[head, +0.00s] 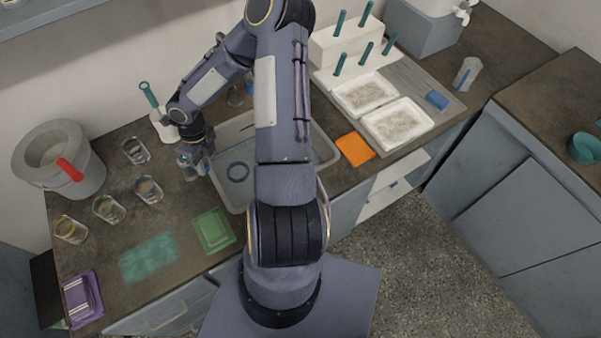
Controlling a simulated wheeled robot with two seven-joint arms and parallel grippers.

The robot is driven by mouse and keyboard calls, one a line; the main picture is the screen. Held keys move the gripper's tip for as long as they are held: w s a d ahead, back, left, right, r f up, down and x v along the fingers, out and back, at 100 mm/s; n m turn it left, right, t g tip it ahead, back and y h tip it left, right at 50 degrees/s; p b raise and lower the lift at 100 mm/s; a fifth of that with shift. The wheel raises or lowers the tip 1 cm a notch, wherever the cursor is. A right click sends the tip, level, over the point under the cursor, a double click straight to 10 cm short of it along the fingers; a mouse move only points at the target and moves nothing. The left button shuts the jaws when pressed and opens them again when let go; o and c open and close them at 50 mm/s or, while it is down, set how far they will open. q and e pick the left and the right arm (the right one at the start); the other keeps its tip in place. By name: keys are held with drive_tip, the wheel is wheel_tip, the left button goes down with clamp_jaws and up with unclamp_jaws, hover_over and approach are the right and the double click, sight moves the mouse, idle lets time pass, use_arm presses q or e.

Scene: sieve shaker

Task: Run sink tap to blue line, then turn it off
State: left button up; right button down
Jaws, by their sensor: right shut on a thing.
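The sink (325,150) is a pale basin set in the dark counter, with a dark blue ring (238,171) low inside it. My right arm crosses the middle of the view and covers much of the sink. The sink tap cannot be made out; it may be behind my arm. My right gripper (192,163) is at the sink's left edge, low over the counter. It is shut on what looks like a small clear glass beaker, mostly hidden by the fingers. No blue line can be made out. My left gripper is not in view.
Several glass beakers (148,189) stand left of the gripper. A grey bucket (84,180) with a red handle is at the far left. White trays (425,130) stand right.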

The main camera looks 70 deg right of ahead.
idle(0.5)
drive_tip(key=shift+a+f+m+b, duration=0.1)
drive_tip(key=shift+a+m+b, duration=0.3)
drive_tip(key=shift+m, duration=0.3)
drive_tip(key=shift+w+a+m+b, duration=0.1)
drive_tip(key=shift+a+m+b, duration=0.2)
drive_tip(key=shift+a+m, duration=0.3)
drive_tip(key=shift+w+a+m+t+b, duration=0.1)
drive_tip(key=shift+a+m+t+b, duration=0.15)
drive_tip(key=shift+m, duration=0.3)
drive_tip(key=shift+w+a+m+t+b, duration=0.1)
drive_tip(key=shift+a+m+t+b, duration=0.1)
drive_tip(key=shift+m+b, duration=0.25)
drive_tip(key=shift+w+a+m, duration=0.15)
drive_tip(key=shift+a+m, duration=0.2)
drive_tip(key=shift+m, duration=0.35)
drive_tip(key=shift+w+a+f+m+b, duration=0.1)
drive_tip(key=shift+w+a+m+b, duration=0.15)
drive_tip(key=shift+m+b, duration=0.35)
drive_tip(key=shift+w+a+m+h+b, duration=0.15)
drive_tip(key=shift+a+m+h+b, duration=0.2)
drive_tip(key=shift+m+b, duration=0.2)
drive_tip(key=shift+r, duration=0.2)
